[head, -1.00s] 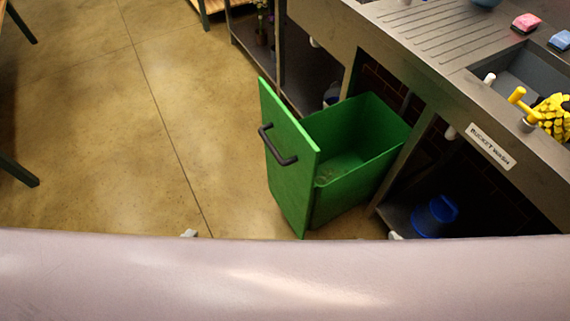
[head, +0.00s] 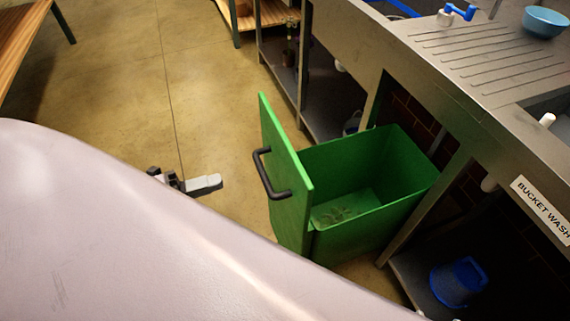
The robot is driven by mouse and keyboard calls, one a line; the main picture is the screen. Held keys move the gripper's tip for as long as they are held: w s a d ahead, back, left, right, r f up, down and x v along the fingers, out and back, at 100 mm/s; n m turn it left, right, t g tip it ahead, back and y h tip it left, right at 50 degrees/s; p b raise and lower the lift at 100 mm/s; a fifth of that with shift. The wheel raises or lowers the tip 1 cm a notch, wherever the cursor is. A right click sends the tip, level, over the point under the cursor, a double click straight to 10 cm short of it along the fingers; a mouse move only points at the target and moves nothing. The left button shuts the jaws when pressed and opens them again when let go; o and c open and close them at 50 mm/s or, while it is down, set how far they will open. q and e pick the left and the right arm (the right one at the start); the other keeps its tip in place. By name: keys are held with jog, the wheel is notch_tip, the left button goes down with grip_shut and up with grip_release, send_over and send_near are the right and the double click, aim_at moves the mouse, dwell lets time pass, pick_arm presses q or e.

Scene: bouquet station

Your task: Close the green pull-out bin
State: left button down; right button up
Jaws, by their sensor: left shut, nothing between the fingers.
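The green pull-out bin (head: 375,215) stands pulled out from under the metal counter. Its green front panel (head: 285,180) faces left and carries a dark bar handle (head: 268,178). The bin's inside shows some small scraps at the bottom. My left gripper (head: 212,183) is left of the handle, apart from it, with its fingers together and nothing in them. My pale body part covers the lower left and hides the arm behind the gripper. My right gripper is not in view.
The metal counter (head: 440,75) runs along the right, with a "bucket wash" label (head: 543,208). A blue bucket (head: 459,282) sits under it. A light blue bowl (head: 545,22) stands on top. Open floor (head: 215,110) lies left of the bin.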

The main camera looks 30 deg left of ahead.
aim_at(283, 162)
pick_arm(q)
jog(key=x, duration=1.2)
jog(key=shift+w+d, duration=0.1)
jog(key=shift+w, duration=0.05)
jog(key=shift+w+d, duration=0.3)
jog(key=shift+w, duration=0.1)
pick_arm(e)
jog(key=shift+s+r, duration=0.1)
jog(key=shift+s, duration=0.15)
